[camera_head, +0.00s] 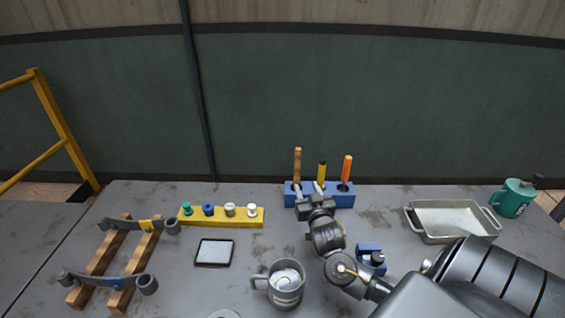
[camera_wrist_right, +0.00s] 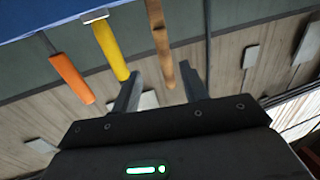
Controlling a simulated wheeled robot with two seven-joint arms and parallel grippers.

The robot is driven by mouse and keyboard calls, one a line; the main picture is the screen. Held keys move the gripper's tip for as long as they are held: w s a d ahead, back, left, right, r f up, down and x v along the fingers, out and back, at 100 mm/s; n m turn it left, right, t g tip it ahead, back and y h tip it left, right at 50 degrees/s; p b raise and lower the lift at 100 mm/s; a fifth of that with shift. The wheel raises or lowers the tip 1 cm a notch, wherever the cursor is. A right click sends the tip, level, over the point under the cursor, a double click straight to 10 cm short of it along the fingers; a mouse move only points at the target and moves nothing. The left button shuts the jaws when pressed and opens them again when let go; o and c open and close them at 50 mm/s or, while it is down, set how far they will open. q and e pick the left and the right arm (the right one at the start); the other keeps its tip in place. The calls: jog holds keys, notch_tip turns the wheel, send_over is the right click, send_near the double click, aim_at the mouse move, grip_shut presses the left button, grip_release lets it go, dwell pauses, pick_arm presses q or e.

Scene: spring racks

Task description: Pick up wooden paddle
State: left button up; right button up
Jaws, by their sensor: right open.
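The wooden paddle (camera_head: 297,163) stands upright in the left slot of a blue holder (camera_head: 335,198) at the back of the table. In the right wrist view the wooden paddle (camera_wrist_right: 157,32) comes down from the top, and its end shows between my two fingers. My right gripper (camera_head: 308,194) is at the front left of the holder, close to the paddle's lower part. In the wrist view the right gripper (camera_wrist_right: 161,70) is open, with no finger clearly touching the paddle. The gripper hides part of the holder. My left gripper is out of view.
A yellow-handled tool (camera_head: 322,171) and an orange-handled tool (camera_head: 347,168) stand in the same holder, right of the paddle. A yellow peg rack (camera_head: 240,221) lies to the left. A metal mug (camera_head: 285,291) stands in front, and a grey tray (camera_head: 448,235) is at right.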

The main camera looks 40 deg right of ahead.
aim_at(298, 171)
jog(key=x, duration=0.2)
jog(key=p+x, duration=0.1)
jog(key=x, duration=0.2)
jog(key=shift+w+r, duration=0.1)
jog(key=shift+w, duration=0.3)
jog(key=shift+w+d+r, duration=0.15)
jog(key=shift+r, duration=0.1)
jog(key=p+x, duration=0.1)
jog(key=x, duration=0.3)
jog(key=shift+w+f+p, duration=0.15)
jog(key=shift+w+p, duration=0.2)
jog(key=shift+w, duration=0.05)
grip_shut()
